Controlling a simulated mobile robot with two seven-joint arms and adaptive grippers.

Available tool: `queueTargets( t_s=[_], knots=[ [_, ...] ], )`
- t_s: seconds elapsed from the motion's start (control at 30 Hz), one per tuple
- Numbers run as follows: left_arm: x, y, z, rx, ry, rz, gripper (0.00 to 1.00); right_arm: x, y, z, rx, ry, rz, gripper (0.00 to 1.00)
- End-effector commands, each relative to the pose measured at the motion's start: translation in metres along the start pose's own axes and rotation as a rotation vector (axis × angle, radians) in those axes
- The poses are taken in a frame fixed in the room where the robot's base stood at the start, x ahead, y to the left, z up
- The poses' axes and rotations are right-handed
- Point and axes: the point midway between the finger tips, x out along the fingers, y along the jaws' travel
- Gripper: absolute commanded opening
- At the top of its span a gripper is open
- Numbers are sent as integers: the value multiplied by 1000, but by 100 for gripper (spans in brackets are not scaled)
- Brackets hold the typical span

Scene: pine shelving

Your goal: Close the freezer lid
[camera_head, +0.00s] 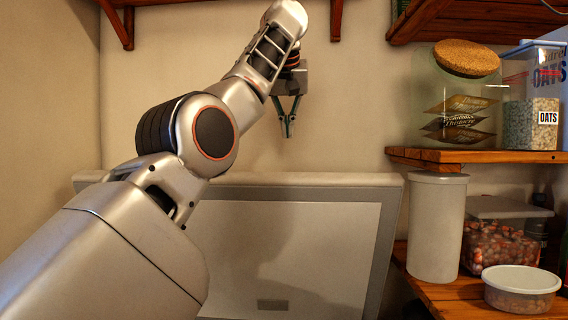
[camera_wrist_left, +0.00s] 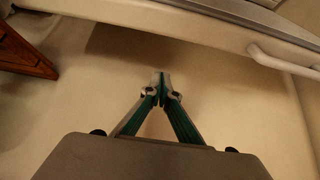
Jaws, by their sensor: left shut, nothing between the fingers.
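The freezer lid (camera_head: 300,250) stands raised in the head view, its pale inner panel facing me inside a grey frame. My left arm covers its left part. My left gripper (camera_head: 288,132) is above the lid's top edge, in front of the wall as seen from the head, with its fingers pointing down. In the left wrist view the fingertips (camera_wrist_left: 161,78) meet, with nothing between them. That view also shows a pale edge with a light handle bar (camera_wrist_left: 282,62) at the upper right, apart from the fingers. My right gripper is not in view.
Wooden shelves (camera_head: 440,156) stand at the right, close to the lid. They hold a glass jar with a cork lid (camera_head: 467,60), an oats container (camera_head: 532,110), a white canister (camera_head: 436,225), a clear box (camera_head: 498,243) and a round tub (camera_head: 520,288). Wooden brackets (camera_head: 120,25) hang above.

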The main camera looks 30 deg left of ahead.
Motion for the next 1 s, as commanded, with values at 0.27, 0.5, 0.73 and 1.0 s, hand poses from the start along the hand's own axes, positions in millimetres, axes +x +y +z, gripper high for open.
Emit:
queueTargets(
  t_s=[0.27, 0.5, 0.73, 1.0],
  knots=[
    [31, 0, 1, 0, -3, -1, 0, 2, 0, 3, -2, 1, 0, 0],
    [78, -1, 0, -1, -2, -2, 0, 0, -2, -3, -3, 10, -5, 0],
    [99, 1, 11, 1, 5, 3, 0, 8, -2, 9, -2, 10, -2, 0],
    [93, 2, 32, 3, 0, 2, 0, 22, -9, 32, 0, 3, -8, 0]
  ],
)
